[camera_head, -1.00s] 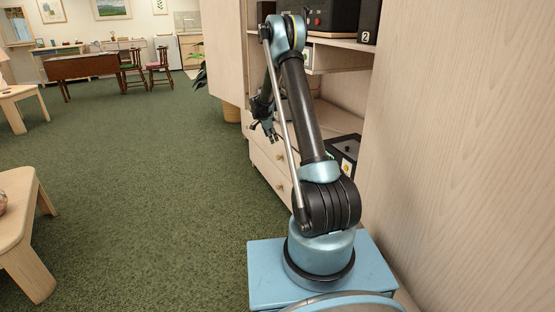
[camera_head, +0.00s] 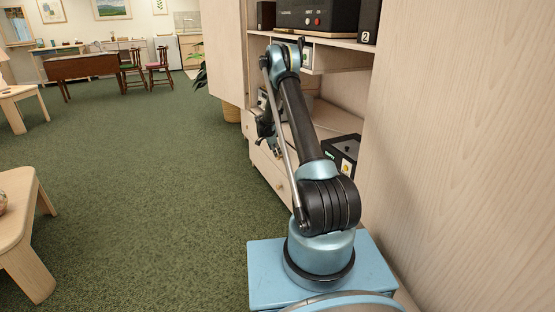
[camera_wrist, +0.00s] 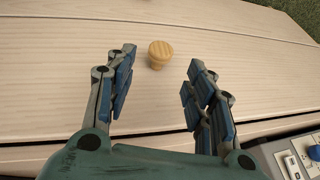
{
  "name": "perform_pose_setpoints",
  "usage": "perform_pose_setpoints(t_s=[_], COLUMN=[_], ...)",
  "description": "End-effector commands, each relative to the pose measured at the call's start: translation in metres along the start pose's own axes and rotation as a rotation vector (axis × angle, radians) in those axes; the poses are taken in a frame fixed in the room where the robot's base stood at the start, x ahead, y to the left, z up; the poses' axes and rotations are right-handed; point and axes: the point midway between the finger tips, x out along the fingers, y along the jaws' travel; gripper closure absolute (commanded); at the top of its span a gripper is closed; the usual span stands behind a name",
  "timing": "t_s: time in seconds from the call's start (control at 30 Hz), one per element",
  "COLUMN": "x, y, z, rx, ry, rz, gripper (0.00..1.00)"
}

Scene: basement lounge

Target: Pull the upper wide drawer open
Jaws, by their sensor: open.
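The upper wide drawer (camera_wrist: 60,95) fills much of the wrist view as a pale wood front, and it looks closed. Its round wooden knob (camera_wrist: 159,54) stands out from the front. My gripper (camera_wrist: 161,66) is open, with one blue-padded finger on each side of the knob. The knob shows in the gap near the fingertips; I see no finger touching it. In the head view my gripper (camera_head: 271,146) is low beside the cabinet front, partly hidden by my arm, and it hides the upper knob.
A lower drawer knob (camera_head: 280,188) shows below. Black boxes (camera_head: 318,16) stand on the upper shelf, and a dark device (camera_head: 343,153) sits in the open bay. A tall wood panel (camera_head: 460,150) is at right. Green carpet (camera_head: 150,190) is clear at left; a low table (camera_head: 18,195) stands beyond.

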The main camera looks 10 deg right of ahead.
Motion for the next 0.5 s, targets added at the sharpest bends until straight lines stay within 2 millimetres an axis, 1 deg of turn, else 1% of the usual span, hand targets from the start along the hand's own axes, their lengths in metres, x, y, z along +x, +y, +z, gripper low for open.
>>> perform_pose_setpoints(t_s=[0.03,0.3,0.5], x=[0.009,0.046,0.062], y=[0.000,0.000,0.000], z=[0.000,-0.001,0.000], rx=[0.000,0.001,0.001], ry=[0.000,0.000,0.000], rz=[0.000,0.000,0.000], gripper=[0.51,0.51,0.51])
